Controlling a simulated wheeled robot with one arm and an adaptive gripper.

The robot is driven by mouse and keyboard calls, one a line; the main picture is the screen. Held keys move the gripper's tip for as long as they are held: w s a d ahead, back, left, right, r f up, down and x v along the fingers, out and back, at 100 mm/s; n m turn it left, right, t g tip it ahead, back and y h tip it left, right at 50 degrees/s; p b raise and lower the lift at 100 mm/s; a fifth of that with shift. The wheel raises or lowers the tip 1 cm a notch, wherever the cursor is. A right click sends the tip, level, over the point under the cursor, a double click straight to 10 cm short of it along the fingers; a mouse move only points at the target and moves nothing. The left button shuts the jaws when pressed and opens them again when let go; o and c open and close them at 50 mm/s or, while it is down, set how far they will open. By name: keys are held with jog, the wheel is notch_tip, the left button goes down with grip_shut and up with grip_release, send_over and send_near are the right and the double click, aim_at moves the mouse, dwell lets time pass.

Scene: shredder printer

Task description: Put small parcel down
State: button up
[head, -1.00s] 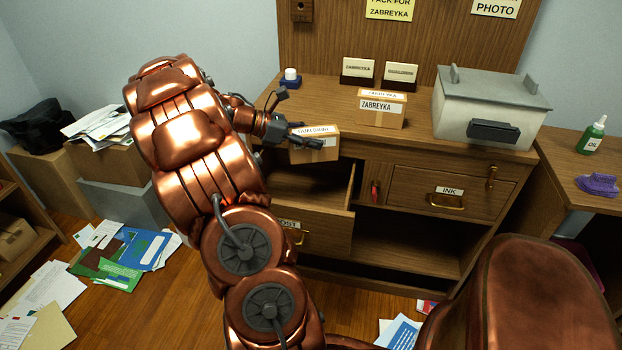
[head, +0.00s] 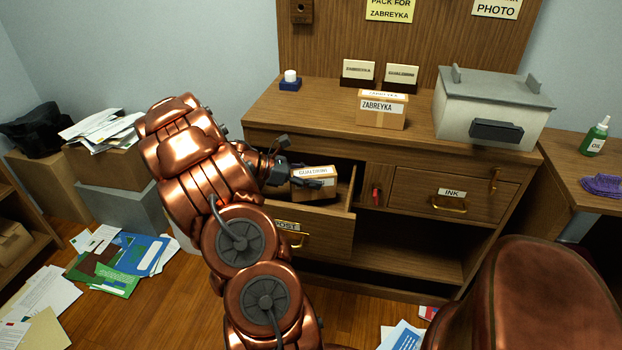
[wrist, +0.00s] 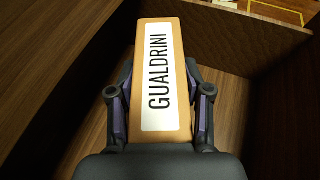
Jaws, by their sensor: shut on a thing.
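The small parcel (head: 316,183) is a cardboard box with a white label reading GUALDRINI. It also fills the middle of the wrist view (wrist: 166,85). My gripper (head: 312,178) is shut on it, with a finger on each long side in the wrist view. The parcel is in or just over the open POST drawer (head: 322,231) on the left of the desk. Wooden drawer walls show around and beyond it in the wrist view. Whether its underside touches the drawer floor is hidden.
A parcel labelled ZABREYKA (head: 382,110) stands on the desk top (head: 330,111). Two name cards stand behind it, and a grey metal box (head: 492,108) is to its right. The INK drawer (head: 455,195) is shut. Papers (head: 125,262) lie on the floor at left.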

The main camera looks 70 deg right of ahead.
jog(key=shift+f, duration=0.55)
jog(key=o, duration=1.3)
jog(key=shift+c, duration=0.2)
jog(key=shift+r, duration=0.1)
